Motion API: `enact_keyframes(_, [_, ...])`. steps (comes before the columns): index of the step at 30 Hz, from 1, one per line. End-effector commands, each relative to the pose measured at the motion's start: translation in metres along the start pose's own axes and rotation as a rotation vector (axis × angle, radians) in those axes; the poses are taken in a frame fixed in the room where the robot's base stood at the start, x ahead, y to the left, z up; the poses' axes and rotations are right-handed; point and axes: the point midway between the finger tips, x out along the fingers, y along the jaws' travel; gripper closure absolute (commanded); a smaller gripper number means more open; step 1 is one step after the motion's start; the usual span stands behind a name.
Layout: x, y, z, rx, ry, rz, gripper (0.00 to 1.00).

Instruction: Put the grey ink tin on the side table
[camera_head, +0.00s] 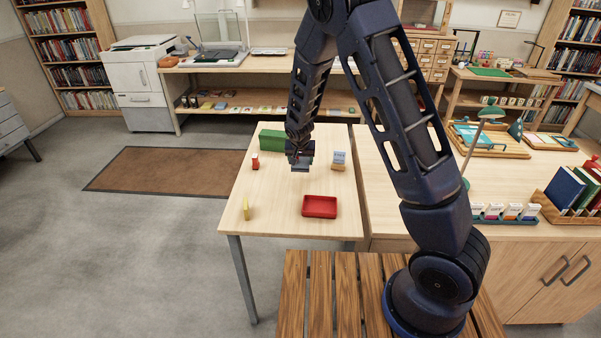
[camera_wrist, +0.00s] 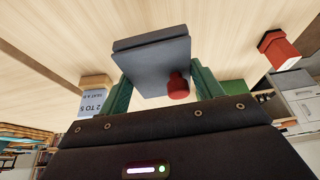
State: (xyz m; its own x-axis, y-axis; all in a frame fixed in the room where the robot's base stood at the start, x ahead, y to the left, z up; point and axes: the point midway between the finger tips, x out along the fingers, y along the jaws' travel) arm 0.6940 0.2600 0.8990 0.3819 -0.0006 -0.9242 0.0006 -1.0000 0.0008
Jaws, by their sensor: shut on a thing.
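My gripper (camera_head: 300,158) hangs over the back half of a light wood table (camera_head: 275,215), which may be the side table. In the wrist view its two green fingers (camera_wrist: 160,88) are shut on the grey ink tin (camera_wrist: 150,58), a flat-faced grey block with a red round spot near its lower right. In the head view the tin (camera_head: 300,168) is a small dark shape under my gripper, partly hidden by it. It looks held above the tabletop, though the exact gap is hard to tell.
On this table are a green box (camera_head: 271,140), a small red object (camera_head: 255,161), a yellow piece (camera_head: 246,209), a red tray (camera_head: 319,207) and a lettered card block (camera_head: 338,160). Bare wood lies left of the tray. A slatted wooden surface (camera_head: 320,290) is in front.

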Motion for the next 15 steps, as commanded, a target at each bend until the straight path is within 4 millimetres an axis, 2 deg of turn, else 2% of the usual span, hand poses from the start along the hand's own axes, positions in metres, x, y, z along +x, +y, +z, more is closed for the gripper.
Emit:
enact_keyframes(3, [0.013, 0.0, 0.005, 0.0, 0.0, 0.0, 0.73])
enact_keyframes(11, [0.026, 0.0, 0.01, 0.0, 0.001, -0.001, 0.73])
enact_keyframes(15, [0.041, 0.0, 0.017, 0.0, -0.001, 0.001, 0.73])
